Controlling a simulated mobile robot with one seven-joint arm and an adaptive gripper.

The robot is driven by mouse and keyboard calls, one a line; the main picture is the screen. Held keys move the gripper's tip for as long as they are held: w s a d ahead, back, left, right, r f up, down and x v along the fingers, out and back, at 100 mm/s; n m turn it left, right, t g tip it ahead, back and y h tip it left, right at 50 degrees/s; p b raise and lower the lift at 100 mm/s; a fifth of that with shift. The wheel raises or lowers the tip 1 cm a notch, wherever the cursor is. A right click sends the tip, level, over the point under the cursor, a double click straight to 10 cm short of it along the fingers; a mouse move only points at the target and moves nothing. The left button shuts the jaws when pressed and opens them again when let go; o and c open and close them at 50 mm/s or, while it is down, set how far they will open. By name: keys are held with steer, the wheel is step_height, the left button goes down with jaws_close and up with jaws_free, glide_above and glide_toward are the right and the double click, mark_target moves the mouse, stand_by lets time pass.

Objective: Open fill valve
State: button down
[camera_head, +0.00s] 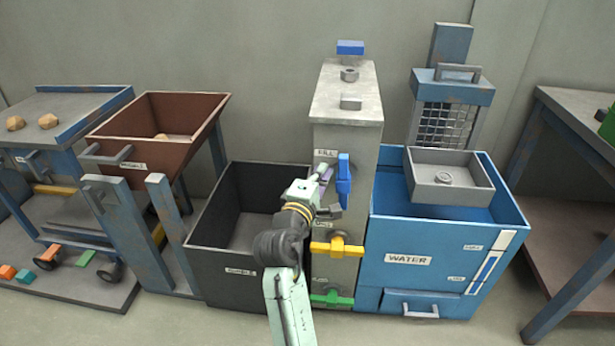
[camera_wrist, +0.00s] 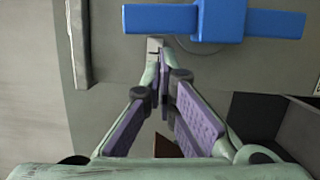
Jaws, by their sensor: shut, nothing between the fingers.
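The fill valve's blue handle (camera_head: 344,180) stands upright on the front of the grey column (camera_head: 346,100), just right of the FILL label (camera_head: 326,154). In the wrist view the blue handle (camera_wrist: 213,20) runs across the top, beyond my fingertips. My gripper (camera_head: 325,174) is at the column front, just left of the handle. In the wrist view my gripper (camera_wrist: 159,62) has its purple-padded fingertips together with nothing between them. The tips look close to the handle; I cannot tell whether they touch it.
A yellow handle (camera_head: 337,246) and a green handle (camera_head: 331,299) sit lower on the column. A dark open bin (camera_head: 228,265) stands left, and a blue WATER tank (camera_head: 400,275) with a grey tray (camera_head: 450,190) stands right. A brown hopper (camera_head: 160,160) is farther left.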

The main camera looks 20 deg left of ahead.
steer(key=shift+w+d, duration=0.1)
steer(key=shift+d, duration=0.2)
steer(key=shift+w+d+r+m+p, duration=0.15)
steer(key=shift+d+r+m+p, duration=0.1)
steer(key=shift+d+m+p, duration=0.4)
